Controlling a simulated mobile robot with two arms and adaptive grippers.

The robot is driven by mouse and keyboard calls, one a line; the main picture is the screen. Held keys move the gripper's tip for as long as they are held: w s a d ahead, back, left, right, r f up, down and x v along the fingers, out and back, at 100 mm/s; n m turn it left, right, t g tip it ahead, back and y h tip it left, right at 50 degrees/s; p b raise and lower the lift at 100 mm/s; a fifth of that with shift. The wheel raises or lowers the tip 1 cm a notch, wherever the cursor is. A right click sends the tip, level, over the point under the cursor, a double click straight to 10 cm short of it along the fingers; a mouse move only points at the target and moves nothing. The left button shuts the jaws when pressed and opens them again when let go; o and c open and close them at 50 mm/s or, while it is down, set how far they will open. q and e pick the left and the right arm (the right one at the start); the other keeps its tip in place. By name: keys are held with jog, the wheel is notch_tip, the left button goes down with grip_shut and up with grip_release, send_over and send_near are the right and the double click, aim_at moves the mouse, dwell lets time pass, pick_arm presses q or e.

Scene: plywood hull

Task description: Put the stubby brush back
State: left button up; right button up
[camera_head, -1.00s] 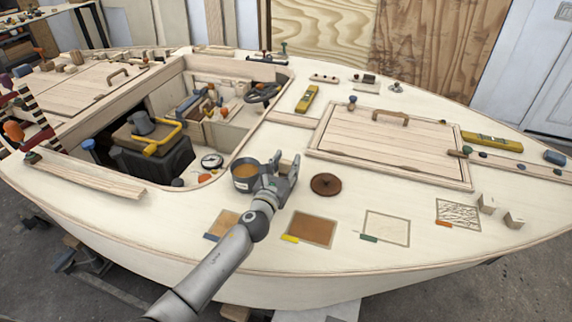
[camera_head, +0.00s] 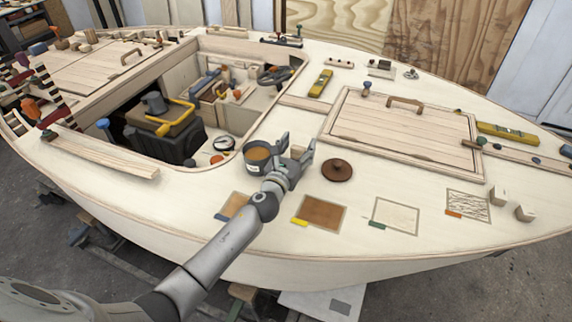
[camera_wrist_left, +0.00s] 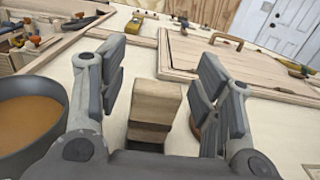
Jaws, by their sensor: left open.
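My left gripper (camera_head: 297,146) is open over the deck, just right of a dark pot of amber-brown liquid (camera_head: 257,157). In the left wrist view a small wooden block-like piece (camera_wrist_left: 155,104), pale on top and darker at its lower end, stands between the open fingers (camera_wrist_left: 162,68) with gaps on both sides. I cannot tell whether it is the stubby brush; no bristles show clearly. The pot also shows at the left of the wrist view (camera_wrist_left: 30,125). A round brown lid (camera_head: 337,170) lies right of the gripper. My right gripper is not in view.
Sample patches (camera_head: 319,213) lie along the near deck. A framed hatch (camera_head: 400,130) with a handle is at the right. Left of the pot is the open cockpit with a dark box (camera_head: 165,145) and tools. Two small pale blocks (camera_head: 503,194) stand far right.

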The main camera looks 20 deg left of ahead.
pick_arm(q)
jog(key=s, duration=1.2)
jog(key=shift+a, duration=0.25)
jog(key=shift+f, duration=0.1)
